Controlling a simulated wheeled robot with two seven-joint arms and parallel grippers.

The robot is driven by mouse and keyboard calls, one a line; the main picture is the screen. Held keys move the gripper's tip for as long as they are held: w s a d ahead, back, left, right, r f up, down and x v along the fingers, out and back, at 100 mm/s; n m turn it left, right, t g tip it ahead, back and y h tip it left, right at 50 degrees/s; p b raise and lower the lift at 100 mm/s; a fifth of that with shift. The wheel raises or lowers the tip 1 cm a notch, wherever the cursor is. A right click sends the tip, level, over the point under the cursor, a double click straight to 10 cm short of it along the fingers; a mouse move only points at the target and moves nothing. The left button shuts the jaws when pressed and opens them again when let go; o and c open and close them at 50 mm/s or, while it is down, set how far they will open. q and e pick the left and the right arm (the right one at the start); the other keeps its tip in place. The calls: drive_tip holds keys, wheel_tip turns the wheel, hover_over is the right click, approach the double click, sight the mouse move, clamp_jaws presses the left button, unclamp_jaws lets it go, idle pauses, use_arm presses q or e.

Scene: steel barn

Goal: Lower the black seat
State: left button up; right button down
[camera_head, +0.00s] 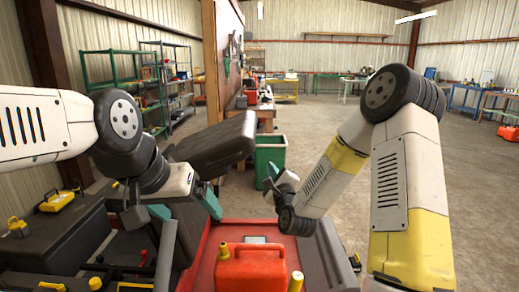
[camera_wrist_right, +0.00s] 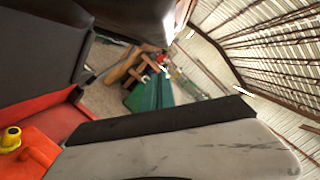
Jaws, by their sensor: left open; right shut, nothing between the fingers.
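The black seat (camera_head: 212,146) is a thick dark pad left of centre in the head view. It is tilted, with its right end raised above the red vehicle body (camera_head: 205,262). My left gripper (camera_head: 185,208) is open below the seat, its teal fingers spread apart over the dark parts there. I cannot tell if it touches anything. My right gripper (camera_head: 272,178) is shut and empty, to the right of the seat and apart from it. Dark panels fill the upper left of the right wrist view; which one is the seat is unclear.
A red fuel can (camera_head: 252,268) with yellow caps sits on the vehicle at the front. A dark toolbox (camera_head: 55,240) with yellow items is at the left. A green bin (camera_head: 271,152) stands behind the seat. Green shelves (camera_head: 110,70) line the left wall. Open floor lies beyond.

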drive_tip(key=w+a+r+m, duration=0.1)
drive_tip(key=w+a+r, duration=0.3)
drive_tip(key=w, duration=0.5)
drive_tip(key=shift+w+a+m+t+h, duration=0.15)
drive_tip(key=shift+w+m+t+h, duration=0.15)
drive_tip(key=shift+m, duration=0.1)
